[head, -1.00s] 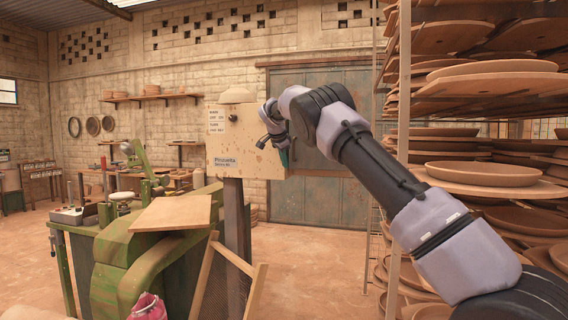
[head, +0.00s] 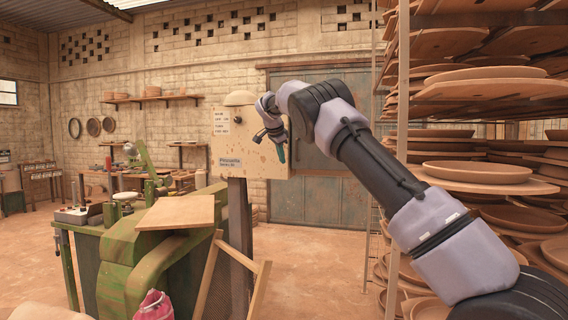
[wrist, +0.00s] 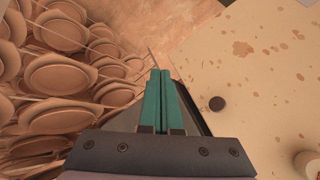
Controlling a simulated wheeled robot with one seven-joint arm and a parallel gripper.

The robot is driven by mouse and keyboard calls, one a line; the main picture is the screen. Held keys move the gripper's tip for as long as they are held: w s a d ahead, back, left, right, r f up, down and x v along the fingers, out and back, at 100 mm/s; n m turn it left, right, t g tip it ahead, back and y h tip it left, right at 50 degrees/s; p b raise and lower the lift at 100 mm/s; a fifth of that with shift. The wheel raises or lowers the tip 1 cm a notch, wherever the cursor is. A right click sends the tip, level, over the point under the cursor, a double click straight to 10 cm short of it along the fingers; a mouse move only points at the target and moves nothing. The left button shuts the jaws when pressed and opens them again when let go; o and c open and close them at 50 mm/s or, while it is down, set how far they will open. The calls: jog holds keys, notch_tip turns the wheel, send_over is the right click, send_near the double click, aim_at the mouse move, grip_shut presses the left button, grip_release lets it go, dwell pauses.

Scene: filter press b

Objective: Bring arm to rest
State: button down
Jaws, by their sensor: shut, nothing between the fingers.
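My arm reaches up from the lower right in the head view, bends at the elbow, and ends in front of a cream control box on a post. My gripper (head: 281,152) hangs below the wrist at the box's right part, its teal fingers partly visible. In the wrist view the two teal fingers of my gripper (wrist: 160,76) lie side by side, shut and empty. The control box (head: 226,163) carries a label and a small dark knob. The box's rust-spotted face (wrist: 255,60) and a dark round knob (wrist: 217,103) show right of the fingers, apart from them.
Racks of clay plates (head: 478,171) stand close on the right. A green press (head: 135,250) with a board (head: 177,212) on it stands at the left. A wooden frame (head: 258,290) leans near the post. Open floor (head: 320,255) lies in the middle, before a grey metal door (head: 330,200).

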jog(key=s+a+r, duration=0.2)
jog(key=a+r, duration=0.1)
jog(key=r, duration=0.2)
jog(key=s+d+r+n+y, duration=0.1)
jog(key=s+d+r, duration=0.2)
jog(key=s+d, duration=0.35)
jog(key=s+d+r+n+g+y, duration=0.1)
jog(key=s+d+r, duration=0.2)
jog(key=s+d, duration=0.3)
jog(key=s+d+r+y, duration=0.1)
jog(key=s+d+r, duration=0.2)
jog(key=s+d, duration=0.35)
jog(key=s+d+f+n, duration=0.1)
jog(key=s+f, duration=0.3)
jog(key=s, duration=0.7)
jog(key=s+d+f+n+y, duration=0.1)
jog(key=s+f+n, duration=0.2)
jog(key=s, duration=0.8)
jog(key=s+d+f+n+t, duration=0.1)
jog(key=s+d+f+n, duration=0.1)
jog(key=s+f, duration=0.4)
jog(key=s, duration=0.5)
jog(key=shift+s+f+n, duration=0.2)
jog(key=shift+f+n, duration=0.1)
